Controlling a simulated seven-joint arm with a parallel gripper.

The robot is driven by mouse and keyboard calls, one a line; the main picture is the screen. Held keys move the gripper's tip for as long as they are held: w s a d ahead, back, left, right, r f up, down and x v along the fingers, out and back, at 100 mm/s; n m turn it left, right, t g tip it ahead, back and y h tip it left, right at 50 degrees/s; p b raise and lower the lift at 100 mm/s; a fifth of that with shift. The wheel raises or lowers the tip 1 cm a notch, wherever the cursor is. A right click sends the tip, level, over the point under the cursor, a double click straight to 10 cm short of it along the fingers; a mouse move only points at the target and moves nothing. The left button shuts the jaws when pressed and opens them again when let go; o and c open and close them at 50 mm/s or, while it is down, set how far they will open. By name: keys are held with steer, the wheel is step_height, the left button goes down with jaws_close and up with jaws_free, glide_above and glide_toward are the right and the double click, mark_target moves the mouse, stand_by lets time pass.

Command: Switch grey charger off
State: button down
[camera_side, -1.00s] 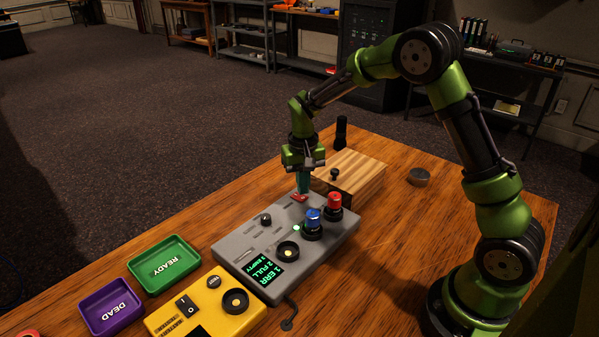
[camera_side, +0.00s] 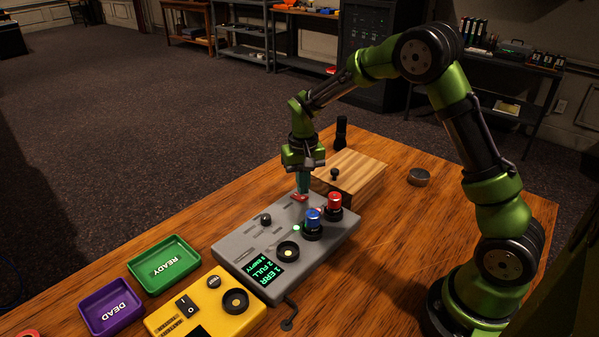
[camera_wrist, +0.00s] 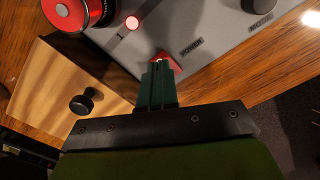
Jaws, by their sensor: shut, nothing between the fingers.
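The grey charger (camera_side: 243,251) lies on the wooden desk, with its small screen lit in green text. A red switch (camera_side: 299,197) sits at its far end; it also shows in the wrist view (camera_wrist: 172,63). My gripper (camera_side: 303,190) points down with its fingers shut and empty, its tips at the red switch. In the wrist view the fingertips (camera_wrist: 159,65) lie right against the switch and hide part of it. I cannot tell how the switch is set. A red-topped battery (camera_side: 334,202) and a blue-topped battery (camera_side: 313,217) stand in the charger's round sockets.
A wooden box (camera_side: 352,182) with a black knob stands close behind the charger. A yellow device (camera_side: 221,312), a green READY tray (camera_side: 150,280) and a purple DEAD tray (camera_side: 98,321) lie at the lower left.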

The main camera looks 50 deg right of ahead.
mark_target(303, 198)
steer(key=shift+f, duration=0.95)
stand_by(0.4)
steer(key=shift+r, duration=3.55)
